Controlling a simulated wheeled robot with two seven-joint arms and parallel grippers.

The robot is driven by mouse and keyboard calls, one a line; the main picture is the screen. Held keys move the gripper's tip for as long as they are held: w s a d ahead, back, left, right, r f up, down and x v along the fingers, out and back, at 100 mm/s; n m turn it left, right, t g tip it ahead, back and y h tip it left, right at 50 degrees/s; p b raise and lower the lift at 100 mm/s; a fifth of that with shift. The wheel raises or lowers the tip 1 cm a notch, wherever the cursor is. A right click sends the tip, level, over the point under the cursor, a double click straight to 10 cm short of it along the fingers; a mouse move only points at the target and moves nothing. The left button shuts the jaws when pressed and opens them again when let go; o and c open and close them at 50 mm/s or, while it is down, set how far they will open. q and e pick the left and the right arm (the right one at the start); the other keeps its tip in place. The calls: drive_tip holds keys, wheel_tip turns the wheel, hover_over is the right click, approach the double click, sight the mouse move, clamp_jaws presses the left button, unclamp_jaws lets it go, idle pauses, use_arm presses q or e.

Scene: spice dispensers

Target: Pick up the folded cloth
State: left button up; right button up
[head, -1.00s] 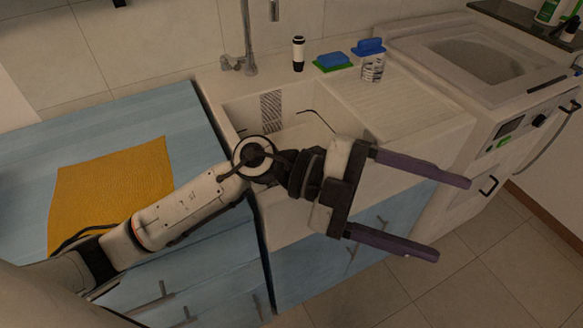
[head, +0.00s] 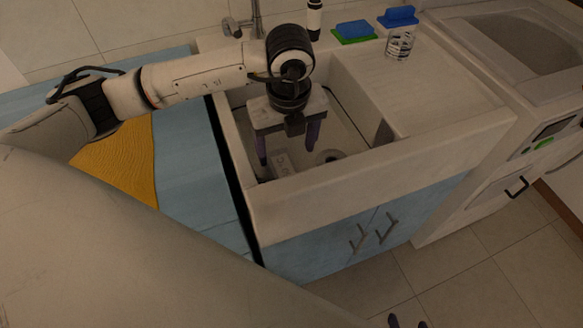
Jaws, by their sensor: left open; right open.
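My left gripper (head: 288,156) points down into the sink (head: 350,190), open, with its two dark purple fingers apart. A small pale piece with faint marks (head: 281,163) shows low in the sink between and below the fingers; I cannot tell whether it is the folded cloth or whether the fingers touch it. A flat yellow cloth-like sheet (head: 125,160) lies on the blue counter at the left, partly hidden by my arm; no folds show. Only the fingertips of my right gripper (head: 408,322) show at the bottom edge, apart and empty.
The sink has raised walls and a drain (head: 328,156). The drainboard (head: 430,95) at right is clear.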

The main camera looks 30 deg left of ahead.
sight(284, 168)
use_arm(q)
drive_tip(key=f, duration=0.4)
drive_tip(key=shift+a+f, duration=0.3)
drive_tip(key=shift+a, duration=0.05)
drive_tip(key=shift+w+a+f+p, duration=0.1)
drive_tip(key=shift+w+f+p, duration=0.05)
drive_tip(key=shift+f, duration=0.75)
drive_tip(key=shift+w+a+f+p, duration=0.1)
drive_tip(key=shift+w+a+f, duration=0.05)
drive_tip(key=shift+f, duration=0.75)
drive_tip(key=shift+w+a+f+p, duration=0.1)
drive_tip(key=shift+w+f+p, duration=0.05)
drive_tip(key=shift+f, duration=0.75)
drive_tip(key=c, duration=1.2)
